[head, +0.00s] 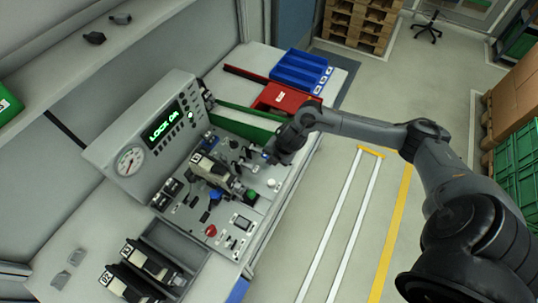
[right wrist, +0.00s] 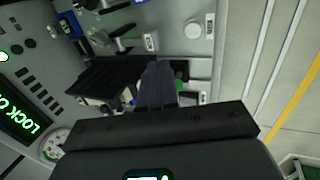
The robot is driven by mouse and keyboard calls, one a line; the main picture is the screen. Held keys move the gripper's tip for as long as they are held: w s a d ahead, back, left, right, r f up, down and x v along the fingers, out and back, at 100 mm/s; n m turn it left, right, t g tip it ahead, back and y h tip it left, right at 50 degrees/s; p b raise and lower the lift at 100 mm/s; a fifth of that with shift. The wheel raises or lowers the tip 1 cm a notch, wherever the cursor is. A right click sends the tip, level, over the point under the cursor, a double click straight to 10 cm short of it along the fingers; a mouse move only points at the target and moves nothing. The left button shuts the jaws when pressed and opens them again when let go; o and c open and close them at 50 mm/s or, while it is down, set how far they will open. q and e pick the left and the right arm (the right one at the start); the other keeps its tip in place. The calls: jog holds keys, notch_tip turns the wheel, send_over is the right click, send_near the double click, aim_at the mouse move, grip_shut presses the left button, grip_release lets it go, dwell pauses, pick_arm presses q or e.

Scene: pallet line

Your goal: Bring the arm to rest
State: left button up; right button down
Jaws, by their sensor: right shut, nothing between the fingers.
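My right arm reaches in from the right in the head view. Its gripper (head: 268,158) is above the workbench panel, beside a beige and black device (head: 208,168) clamped on the panel. In the right wrist view the gripper's fingers (right wrist: 158,82) are together and hold nothing. Behind them lies part of the dark and beige device (right wrist: 95,92), partly hidden by the gripper body. I cannot tell whether the fingers touch anything. My left gripper is not in view.
A console (head: 140,145) with a gauge and a green display starting "LOCK" stands behind the panel. A red tray (head: 270,97) and blue bin (head: 300,70) stand at the bench's far end. Open floor (head: 345,205) lies to the right; green crates (head: 515,160) are farther right.

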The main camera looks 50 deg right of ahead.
jog(key=s+a+f+m+g+y+p, duration=0.1)
jog(key=s+a+f+y+p, duration=0.15)
jog(key=s+a, duration=0.55)
jog(key=s+a+f+g+y+p, duration=0.1)
jog(key=s+a+f+y+p, duration=0.3)
jog(key=a, duration=0.6)
jog(key=s+a+r+m+t+h+p, duration=0.2)
jog(key=s+a+r+m, duration=0.15)
jog(key=a+r, duration=0.55)
jog(key=s+d+r+m+h+p, duration=0.1)
jog(key=s+d+r+m+h, duration=0.2)
jog(key=d+r+m, duration=0.7)
jog(key=shift+d+r+m+h, duration=0.2)
jog(key=shift+r+m+h, duration=0.95)
jog(key=shift+m, duration=0.8)
